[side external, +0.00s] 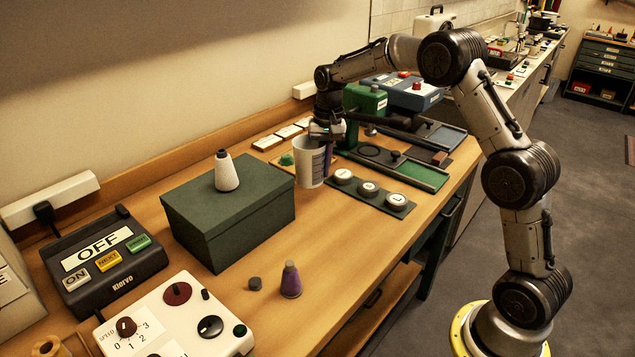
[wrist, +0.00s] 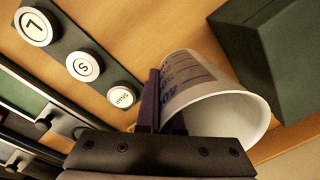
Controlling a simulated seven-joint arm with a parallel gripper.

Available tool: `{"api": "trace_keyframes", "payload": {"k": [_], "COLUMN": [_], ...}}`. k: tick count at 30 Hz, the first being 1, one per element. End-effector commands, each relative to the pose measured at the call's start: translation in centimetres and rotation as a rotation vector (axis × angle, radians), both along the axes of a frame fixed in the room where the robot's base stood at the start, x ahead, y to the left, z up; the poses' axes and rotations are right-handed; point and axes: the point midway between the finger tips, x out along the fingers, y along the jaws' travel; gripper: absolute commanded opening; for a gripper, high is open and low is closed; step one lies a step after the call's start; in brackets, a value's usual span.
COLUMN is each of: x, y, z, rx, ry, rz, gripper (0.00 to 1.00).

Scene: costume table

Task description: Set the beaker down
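The beaker (side external: 309,162) is a white cup with dark markings on its side. In the side external view it is upright between the green box and a strip of round white buttons. My gripper (side external: 328,140) is at its rim, with a finger down along its right side. In the wrist view the gripper (wrist: 160,110) is closed on the beaker's wall (wrist: 195,75), one finger outside and the other at the inside of the rim. I cannot tell whether the beaker's base touches the table.
The button strip (side external: 383,200) lies to the right. Bare tabletop (side external: 335,235) lies between box and strip.

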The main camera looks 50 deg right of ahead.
Motion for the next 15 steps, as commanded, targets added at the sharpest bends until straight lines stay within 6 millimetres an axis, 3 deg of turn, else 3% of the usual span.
{"api": "trace_keyframes", "payload": {"k": [4,11,15], "x": [1.4,2.3,2.3], "y": [-0.3,-0.5,-0.5], "z": [-1.7,-2.8,-4.7], "rx": [0.000,-0.001,0.001], "ry": [-0.001,-0.002,0.002], "rz": [0.000,0.000,0.000], "gripper": [0.00,0.00,0.00]}}
